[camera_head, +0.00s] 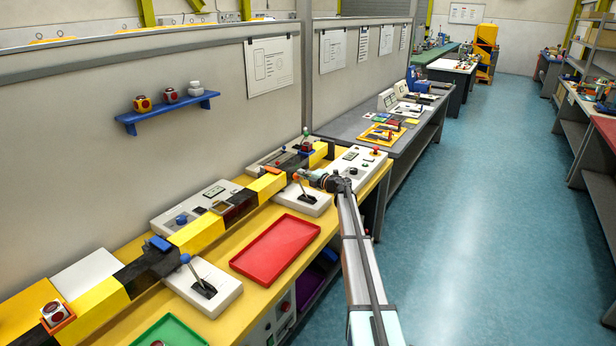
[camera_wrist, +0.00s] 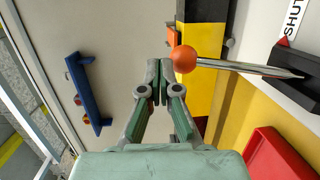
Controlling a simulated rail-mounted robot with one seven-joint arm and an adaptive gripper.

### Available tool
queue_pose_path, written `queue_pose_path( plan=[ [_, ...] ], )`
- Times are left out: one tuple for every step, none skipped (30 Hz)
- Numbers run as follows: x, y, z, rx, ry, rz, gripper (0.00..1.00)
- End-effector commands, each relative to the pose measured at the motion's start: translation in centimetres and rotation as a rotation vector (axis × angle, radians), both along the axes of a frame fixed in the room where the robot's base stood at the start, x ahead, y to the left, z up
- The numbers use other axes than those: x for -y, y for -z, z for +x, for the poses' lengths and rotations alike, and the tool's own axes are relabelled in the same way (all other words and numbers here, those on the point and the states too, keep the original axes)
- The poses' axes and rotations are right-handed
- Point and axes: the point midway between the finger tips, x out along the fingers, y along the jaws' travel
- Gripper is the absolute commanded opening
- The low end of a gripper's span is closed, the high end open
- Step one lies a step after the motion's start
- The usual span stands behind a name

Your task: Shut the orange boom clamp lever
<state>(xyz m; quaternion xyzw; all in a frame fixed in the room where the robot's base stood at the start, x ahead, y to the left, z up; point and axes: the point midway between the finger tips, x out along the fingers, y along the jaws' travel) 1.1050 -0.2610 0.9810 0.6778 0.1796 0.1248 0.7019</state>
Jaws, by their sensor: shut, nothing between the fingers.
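The orange boom clamp lever has an orange ball knob (camera_wrist: 184,59) on a metal rod (camera_wrist: 235,67) that rises from a dark slot on a white base. In the head view its knob (camera_head: 297,176) stands above the base (camera_head: 303,201) beside the yellow and black boom (camera_head: 265,185). My gripper (camera_wrist: 160,66) is shut and empty, its fingertips just left of the knob in the wrist view. I cannot tell whether they touch it. A "SHUT" label (camera_wrist: 293,18) with a red mark lies past the rod on the panel. In the head view my gripper (camera_head: 308,176) is small beside the knob.
A second lever with a blue knob (camera_head: 185,258) stands nearer on its own white base. A red tray (camera_head: 276,249) and a green tray (camera_head: 170,332) lie on the yellow bench. A blue shelf (camera_head: 168,112) hangs on the wall. A white control box (camera_head: 350,167) is behind my gripper.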

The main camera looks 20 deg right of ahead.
Motion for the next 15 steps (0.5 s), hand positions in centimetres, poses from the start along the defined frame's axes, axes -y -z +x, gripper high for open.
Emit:
queue_pose_path(
  plan=[
    [-0.14,0.07,0.31,0.0,0.0,0.0,0.0],
    [-0.22,0.1,0.42,0.0,0.0,0.0,0.0],
    [-0.31,0.13,0.54,0.0,0.001,0.0,0.0],
    [-0.37,0.14,0.62,0.0,0.001,0.0,0.0],
    [-0.42,0.16,0.7,0.0,0.001,0.0,0.0],
    [-0.49,0.19,0.77,0.0,0.001,0.0,0.0],
    [-0.53,0.2,0.82,0.0,0.001,0.0,0.0],
    [-0.57,0.21,0.86,0.0,0.001,0.0,0.0],
    [-0.61,0.22,0.9,0.0,0.0,0.0,0.0],
    [-0.63,0.23,0.92,0.0,0.0,0.0,0.0],
    [-0.65,0.24,0.94,0.0,0.0,0.0,0.0],
    [-0.67,0.24,0.96,0.0,0.0,0.0,0.0],
    [-0.68,0.25,0.96,0.0,0.0,0.0,0.0],
    [-0.69,0.25,0.96,0.0,0.0,0.0,0.0],
    [-0.69,0.25,0.96,0.0,0.0,0.0,0.0]
  ],
)
